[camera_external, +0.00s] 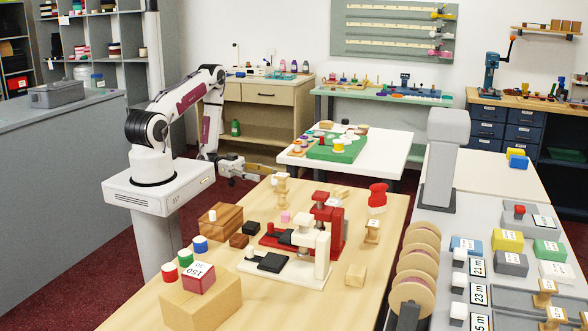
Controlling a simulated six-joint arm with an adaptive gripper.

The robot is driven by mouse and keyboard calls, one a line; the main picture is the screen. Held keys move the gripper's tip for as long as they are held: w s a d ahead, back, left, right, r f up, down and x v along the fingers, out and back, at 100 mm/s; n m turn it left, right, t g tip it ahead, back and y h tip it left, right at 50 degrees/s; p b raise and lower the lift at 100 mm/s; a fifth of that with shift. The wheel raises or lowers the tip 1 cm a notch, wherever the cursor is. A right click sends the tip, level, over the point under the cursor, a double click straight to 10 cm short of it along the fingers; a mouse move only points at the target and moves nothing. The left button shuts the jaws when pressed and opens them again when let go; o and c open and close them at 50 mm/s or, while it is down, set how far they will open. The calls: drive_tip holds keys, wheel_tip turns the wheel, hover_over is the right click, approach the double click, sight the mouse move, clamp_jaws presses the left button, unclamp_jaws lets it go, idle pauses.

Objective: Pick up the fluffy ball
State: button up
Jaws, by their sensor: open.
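I cannot make out a fluffy ball for certain in this view. A small pink piece (285,216) lies on the wooden table, but it is too small to tell its texture. A rounded red and white item (377,197) stands near the table's right edge. My gripper (250,174) is at the far left end of the wooden table, well apart from both. It is open, with nothing seen between its fingers. Its fingertips are small and hard to make out.
The wooden table (345,300) holds a red press (327,222), a white press (312,245), wooden blocks (203,302) and several small caps. A grey counter (415,250) with discs and labelled blocks stands at right. A white table (392,150) with a green mat (338,150) stands behind.

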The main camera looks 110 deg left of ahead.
sight(272, 175)
drive_tip(key=shift+w, duration=0.15)
drive_tip(key=shift+w+d, duration=0.25)
drive_tip(key=shift+w, duration=0.9)
drive_tip(key=shift+w+r, duration=0.1)
drive_tip(key=shift+w+d+r, duration=0.15)
drive_tip(key=shift+w+d, duration=0.15)
drive_tip(key=shift+w, duration=0.4)
drive_tip(key=shift+w+d+r, duration=0.15)
drive_tip(key=shift+w+d, duration=0.1)
drive_tip(key=shift+w, duration=0.45)
drive_tip(key=shift+w+d, duration=0.15)
drive_tip(key=shift+w, duration=0.85)
drive_tip(key=shift+c, duration=0.4)
drive_tip(key=c, duration=0.8)
